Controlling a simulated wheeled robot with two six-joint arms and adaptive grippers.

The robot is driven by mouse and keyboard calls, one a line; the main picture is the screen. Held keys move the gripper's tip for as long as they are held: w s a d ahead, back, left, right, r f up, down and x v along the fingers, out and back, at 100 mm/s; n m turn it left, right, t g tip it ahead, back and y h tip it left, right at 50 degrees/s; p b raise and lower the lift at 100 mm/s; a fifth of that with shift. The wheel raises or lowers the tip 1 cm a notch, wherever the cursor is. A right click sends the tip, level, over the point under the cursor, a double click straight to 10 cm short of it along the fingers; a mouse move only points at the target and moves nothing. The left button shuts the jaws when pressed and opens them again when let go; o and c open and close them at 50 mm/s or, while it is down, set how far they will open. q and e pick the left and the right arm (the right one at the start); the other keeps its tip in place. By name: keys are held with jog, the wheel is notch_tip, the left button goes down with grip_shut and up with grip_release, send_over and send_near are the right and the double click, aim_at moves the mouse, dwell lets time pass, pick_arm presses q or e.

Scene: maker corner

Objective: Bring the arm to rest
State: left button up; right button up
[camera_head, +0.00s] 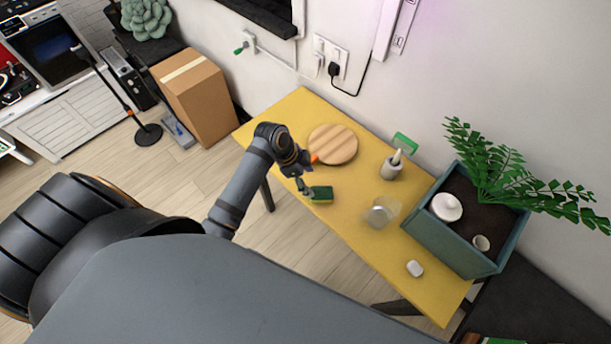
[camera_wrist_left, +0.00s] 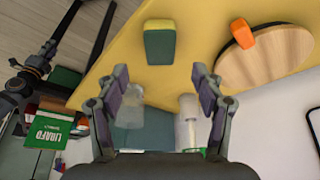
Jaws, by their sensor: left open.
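My left arm reaches in over the left edge of the yellow table (camera_head: 350,229). My left gripper (camera_head: 303,186) is beside the green and yellow sponge (camera_head: 321,193) in the head view. In the left wrist view, the gripper (camera_wrist_left: 160,80) has its two fingers wide apart with nothing between them. The sponge (camera_wrist_left: 160,43) lies on the table beyond the fingertips, apart from them. My right gripper is in neither view.
A round wooden board (camera_head: 336,143) with an orange object (camera_wrist_left: 242,33) lies behind the gripper. A brush holder (camera_head: 391,170), a clear glass (camera_head: 379,213) and a small white object (camera_head: 415,268) stand rightward. A planter (camera_head: 440,242) fills the right end.

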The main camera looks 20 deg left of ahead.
pick_arm(q)
jog(key=shift+v, duration=1.25)
jog(key=s+a+r+n+t+y, duration=0.25)
jog(key=s+a+n+y, duration=0.3)
jog(key=s+n, duration=0.6)
jog(key=s+a+f+g+b, duration=0.1)
jog(key=a+f, duration=0.1)
jog(key=f, duration=1.2)
jog(key=s+a+f+g+b, duration=0.1)
jog(key=s+f+b, duration=0.1)
jog(key=f, duration=1.3)
jog(key=s+a+f+n+g+b, duration=0.1)
jog(key=s+f, duration=1.6)
jog(key=s, duration=0.1)
jog(key=shift+h+b, duration=0.3)
jog(key=shift+h, duration=0.05)
